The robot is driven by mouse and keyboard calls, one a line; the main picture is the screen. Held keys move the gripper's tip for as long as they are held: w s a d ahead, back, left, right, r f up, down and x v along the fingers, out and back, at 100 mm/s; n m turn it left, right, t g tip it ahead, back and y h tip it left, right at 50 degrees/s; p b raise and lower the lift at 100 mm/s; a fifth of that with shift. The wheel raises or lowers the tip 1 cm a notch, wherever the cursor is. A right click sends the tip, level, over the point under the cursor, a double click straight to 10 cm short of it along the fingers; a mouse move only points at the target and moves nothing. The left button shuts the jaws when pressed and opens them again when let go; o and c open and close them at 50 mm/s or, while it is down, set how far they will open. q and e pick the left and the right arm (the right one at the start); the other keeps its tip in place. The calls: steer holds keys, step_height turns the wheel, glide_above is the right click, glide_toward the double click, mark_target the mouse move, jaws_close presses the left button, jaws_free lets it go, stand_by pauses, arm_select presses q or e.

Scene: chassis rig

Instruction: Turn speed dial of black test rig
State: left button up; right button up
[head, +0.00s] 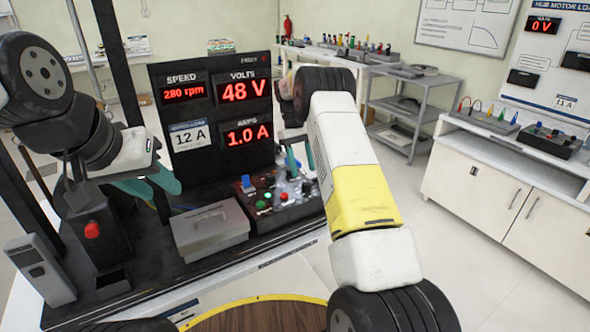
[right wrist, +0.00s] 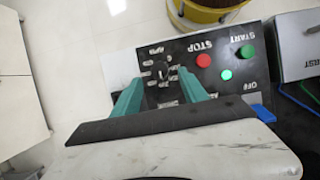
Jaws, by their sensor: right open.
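The black test rig (head: 210,75) stands on the bench in the head view, its red displays reading 280 rpm, 48 V and 1.0 A. Its control box (head: 285,208) has red and green buttons and a blue switch. In the right wrist view the black speed dial (right wrist: 160,70) lies on the panel with markings around it. My right gripper (right wrist: 158,80) is open, its teal fingers on either side of the dial in this view; I cannot tell whether they touch it. It also shows in the head view (head: 302,170), partly behind my arm. My left gripper (head: 160,188) appears open and empty, left of the displays.
A grey lidded box (head: 210,230) sits left of the control box. A red-buttoned black post (head: 95,235) and a grey handheld meter (head: 40,270) are at the left. A round wooden-topped stool (head: 260,315) is in front. White cabinets (head: 490,180) stand right; the floor between is clear.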

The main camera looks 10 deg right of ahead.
steer(key=v, duration=0.3)
step_height(320, 180, up, 11)
steer(key=t+y, duration=0.1)
steer(key=t, duration=0.2)
glide_above(305, 186)
steer(key=s+r+m+t+y, duration=0.1)
steer(key=s+r+m+t, duration=0.1)
steer(key=s+r, duration=0.75)
steer(key=s+a+f+t+y, duration=0.1)
steer(key=s+a+t, duration=0.1)
steer(key=s, duration=0.9)
steer(key=s+a+f+m+t, duration=0.1)
steer(key=s+a+t, duration=0.1)
steer(key=s, duration=0.9)
steer(key=shift+t+y, duration=0.4)
steer(key=shift+t, duration=0.4)
